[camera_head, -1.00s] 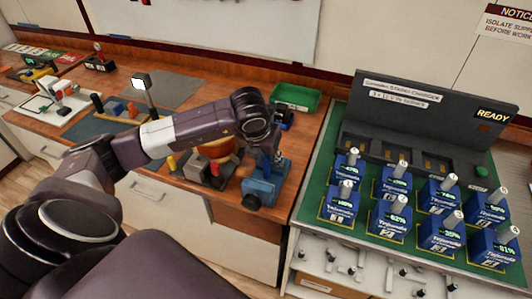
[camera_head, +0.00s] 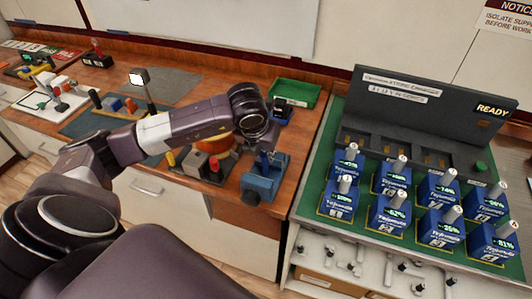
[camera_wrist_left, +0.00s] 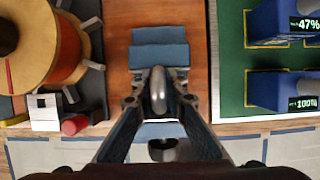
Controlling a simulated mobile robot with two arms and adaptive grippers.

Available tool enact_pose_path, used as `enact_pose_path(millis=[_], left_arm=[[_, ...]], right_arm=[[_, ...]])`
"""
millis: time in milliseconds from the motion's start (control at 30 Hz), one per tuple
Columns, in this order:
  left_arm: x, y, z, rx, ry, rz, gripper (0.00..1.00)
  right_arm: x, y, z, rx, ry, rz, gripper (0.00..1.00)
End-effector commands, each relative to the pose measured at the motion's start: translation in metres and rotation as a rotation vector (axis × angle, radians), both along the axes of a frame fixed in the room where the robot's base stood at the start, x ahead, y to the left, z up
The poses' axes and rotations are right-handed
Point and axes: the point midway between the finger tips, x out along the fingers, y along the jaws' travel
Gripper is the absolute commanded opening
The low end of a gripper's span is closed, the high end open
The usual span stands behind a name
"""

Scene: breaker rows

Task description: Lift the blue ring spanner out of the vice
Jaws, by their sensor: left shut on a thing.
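The blue vice (camera_head: 262,184) stands near the front right edge of the wooden bench. It also shows below the fingers in the left wrist view (camera_wrist_left: 160,56). My left gripper (camera_head: 266,154) is right above the vice, pointing down. In the left wrist view its fingers (camera_wrist_left: 159,98) are shut on a narrow, upright, grey rounded end, which I take as the top of the ring spanner (camera_wrist_left: 158,84). The rest of the spanner is mostly hidden by the fingers, so I cannot tell whether its lower end is between the vice jaws. My right gripper is not in view.
An orange spool (camera_wrist_left: 66,50) stands left of the vice, with a dark rack (camera_head: 204,170) in front. A green tray (camera_head: 296,94) is behind. To the right, a green charger bench (camera_head: 313,205) carries several blue battery packs. The bench wood right beside the vice is bare.

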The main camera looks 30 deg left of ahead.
Motion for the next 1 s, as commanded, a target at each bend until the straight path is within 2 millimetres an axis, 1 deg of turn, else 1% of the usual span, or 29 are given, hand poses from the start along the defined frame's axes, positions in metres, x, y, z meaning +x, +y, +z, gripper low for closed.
enact_pose_path(millis=[200,567,1000], left_arm=[[-0.006,-0.001,0.001,0.001,0.000,-0.001,0.00],[-0.006,-0.001,0.002,0.001,0.000,0.000,0.00],[-0.006,-0.001,0.023,0.000,-0.001,0.000,0.00]], right_arm=[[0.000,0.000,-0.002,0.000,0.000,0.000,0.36],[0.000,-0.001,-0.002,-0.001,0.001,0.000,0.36],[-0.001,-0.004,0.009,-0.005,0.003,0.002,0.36]])
